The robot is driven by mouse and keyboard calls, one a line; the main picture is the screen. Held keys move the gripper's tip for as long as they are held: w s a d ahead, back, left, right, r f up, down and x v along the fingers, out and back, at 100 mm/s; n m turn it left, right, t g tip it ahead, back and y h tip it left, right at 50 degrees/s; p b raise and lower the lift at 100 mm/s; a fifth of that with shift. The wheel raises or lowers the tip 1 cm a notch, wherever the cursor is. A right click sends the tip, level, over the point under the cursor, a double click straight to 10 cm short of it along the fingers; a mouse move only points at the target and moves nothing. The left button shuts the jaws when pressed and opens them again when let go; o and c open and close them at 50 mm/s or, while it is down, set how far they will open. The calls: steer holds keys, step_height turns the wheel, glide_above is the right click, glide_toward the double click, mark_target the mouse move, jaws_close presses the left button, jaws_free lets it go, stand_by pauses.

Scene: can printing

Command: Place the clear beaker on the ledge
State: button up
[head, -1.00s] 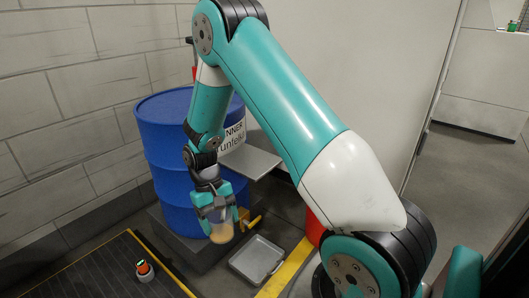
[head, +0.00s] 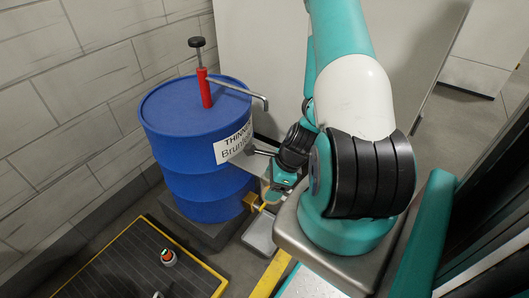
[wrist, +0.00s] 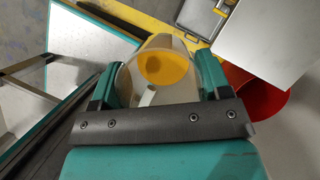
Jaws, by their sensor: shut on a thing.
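The clear beaker (wrist: 136,88) with yellow-orange liquid sits between the two teal fingers of my gripper (wrist: 163,64) in the wrist view. The gripper is shut on it. In the head view my arm hides the beaker, and the hand (head: 284,178) is only partly visible. The grey ledge (head: 262,164) sticks out beside the blue drum, partly covered by my arm. A flat pale plate at the upper right of the wrist view (wrist: 262,36) looks like this ledge. The beaker appears apart from it.
The blue drum (head: 195,165) carries a red pump (head: 205,90) with a spout reaching toward the ledge. A yellow tap (head: 254,202) and a metal tray (head: 258,236) are low beside it. A red container (wrist: 262,96) is partly under the plate. A small device (head: 168,257) lies on the mat (head: 135,262).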

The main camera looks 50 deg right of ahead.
steer(key=shift+w+d+f+b, duration=0.45)
steer(key=shift+f+b, duration=0.15)
steer(key=shift+b, duration=0.3)
steer(key=w+d, duration=0.5)
steer(key=w+d+r, duration=0.1)
steer(key=w+d, duration=0.2)
steer(key=shift+d, duration=0.25)
steer(key=shift+w+d+b, duration=0.3)
steer(key=shift+w+d, duration=0.55)
steer(key=shift+d, duration=0.15)
steer(key=shift+w+d+f, duration=0.2)
steer(key=shift+d+f, duration=0.05)
steer(key=shift+f, duration=0.45)
steer(key=o, duration=0.9)
